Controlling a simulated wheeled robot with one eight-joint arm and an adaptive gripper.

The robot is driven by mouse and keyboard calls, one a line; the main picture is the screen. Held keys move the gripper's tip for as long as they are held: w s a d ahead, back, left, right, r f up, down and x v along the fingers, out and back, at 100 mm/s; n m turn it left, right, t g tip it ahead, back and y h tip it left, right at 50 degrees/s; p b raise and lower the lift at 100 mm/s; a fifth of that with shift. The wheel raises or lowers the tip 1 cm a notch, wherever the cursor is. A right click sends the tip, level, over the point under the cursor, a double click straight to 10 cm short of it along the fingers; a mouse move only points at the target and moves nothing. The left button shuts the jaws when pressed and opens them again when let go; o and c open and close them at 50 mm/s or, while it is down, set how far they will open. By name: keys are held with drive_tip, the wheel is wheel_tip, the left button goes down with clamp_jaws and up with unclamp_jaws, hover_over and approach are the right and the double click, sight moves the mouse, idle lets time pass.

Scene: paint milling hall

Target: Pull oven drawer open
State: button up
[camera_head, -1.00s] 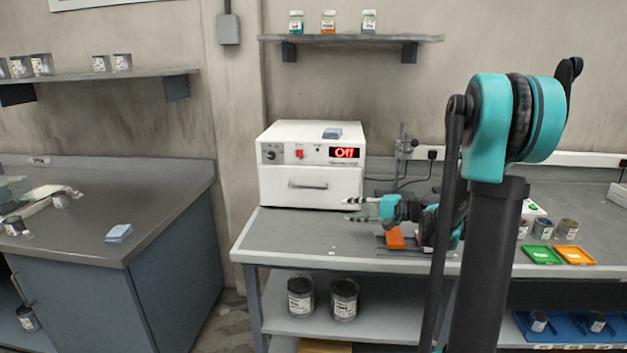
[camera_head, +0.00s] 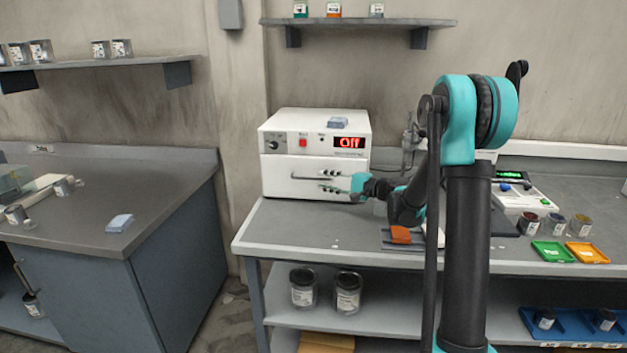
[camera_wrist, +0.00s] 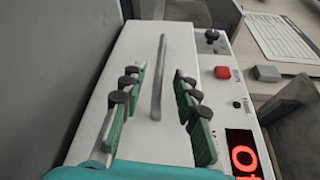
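The white oven (camera_head: 314,146) stands on the grey bench, its red display reading "Off". Its drawer (camera_head: 283,178) is shut, flush with the front. My gripper (camera_head: 322,181) is in front of the drawer at handle height, turned sideways. In the wrist view, my gripper (camera_wrist: 158,92) is open, its two green fingers on either side of the grey bar handle (camera_wrist: 159,75). The handle runs lengthwise between the fingers, with a gap on each side.
A blue-grey block (camera_head: 338,123) lies on top of the oven. Right of my arm are a balance (camera_head: 527,200), small jars, a green tray (camera_head: 552,252) and an orange tray (camera_head: 587,253).

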sight(318, 179)
drive_tip(key=shift+x, duration=2.65)
drive_tip(key=shift+c, duration=0.5)
clamp_jaws()
